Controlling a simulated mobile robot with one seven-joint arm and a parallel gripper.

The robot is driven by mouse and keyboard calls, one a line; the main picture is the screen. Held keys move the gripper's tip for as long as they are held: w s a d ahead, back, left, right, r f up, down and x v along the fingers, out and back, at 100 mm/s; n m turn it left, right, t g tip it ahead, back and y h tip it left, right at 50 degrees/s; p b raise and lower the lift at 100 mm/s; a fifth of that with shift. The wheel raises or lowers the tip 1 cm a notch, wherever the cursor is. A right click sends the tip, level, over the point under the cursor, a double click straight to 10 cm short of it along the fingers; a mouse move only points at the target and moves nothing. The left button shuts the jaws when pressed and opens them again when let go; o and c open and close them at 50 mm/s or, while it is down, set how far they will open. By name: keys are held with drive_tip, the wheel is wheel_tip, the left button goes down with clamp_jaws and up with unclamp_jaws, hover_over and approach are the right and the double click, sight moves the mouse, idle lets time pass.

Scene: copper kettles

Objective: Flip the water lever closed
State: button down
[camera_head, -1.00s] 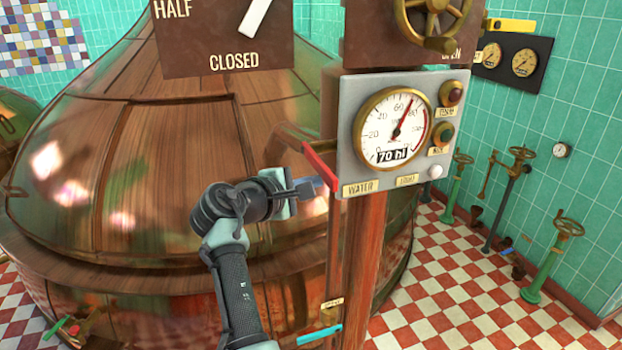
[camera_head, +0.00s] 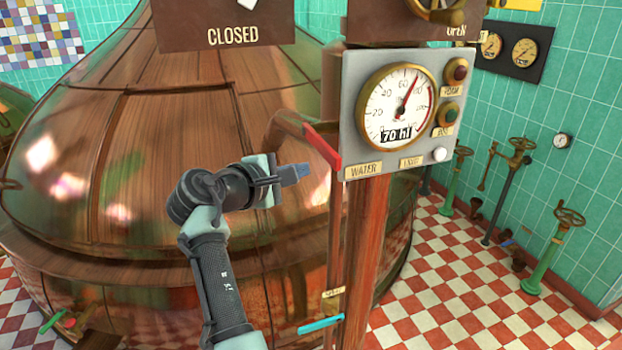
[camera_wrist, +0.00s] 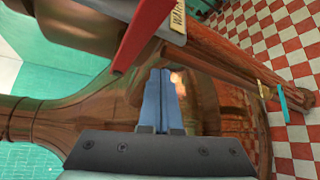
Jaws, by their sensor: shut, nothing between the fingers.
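The red water lever (camera_head: 323,147) is at the left edge of the grey gauge panel, beside the WATER label (camera_head: 363,169). It slopes up and to the left from the panel's lower corner. In the wrist view the red lever (camera_wrist: 146,32) crosses the top, beyond the fingertips. My gripper (camera_head: 304,170) is shut and empty, with its blue fingers together. It is just left of and below the lever's lower end, and looks apart from it. The shut fingers also show in the wrist view (camera_wrist: 160,75), pointing toward the lever's side of the panel.
The panel (camera_head: 349,110) carries a round gauge (camera_head: 395,103) and several buttons, on a reddish post (camera_head: 366,250). A cyan lever (camera_head: 320,324) is lower on the post. A large copper kettle (camera_head: 110,190) fills the left. Green valve stands (camera_head: 553,250) are at the right on checkered floor.

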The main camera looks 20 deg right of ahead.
drive_tip(key=a+r+b, duration=0.2)
drive_tip(key=a+r, duration=0.1)
drive_tip(key=a, duration=0.2)
drive_tip(key=shift+s+r, duration=0.25)
drive_tip(key=shift+r, duration=0.1)
drive_tip(key=s+a+r+m+t+y+b, duration=0.3)
drive_tip(key=s+a+r+m+t+y, duration=0.4)
drive_tip(key=a+r+t, duration=0.25)
drive_tip(key=s+r+m+t+y+b, duration=0.1)
drive_tip(key=s+r+t, duration=0.3)
drive_tip(key=s, duration=0.7)
drive_tip(key=s+a+r+m+t+y+b, duration=0.1)
drive_tip(key=s+r+m+t+y, duration=0.2)
drive_tip(key=s+r, duration=0.4)
drive_tip(key=s+t, duration=0.1)
drive_tip(key=s, duration=0.2)
drive_tip(key=shift+s+m+t+y, duration=0.3)
drive_tip(key=shift+s+t, duration=0.05)
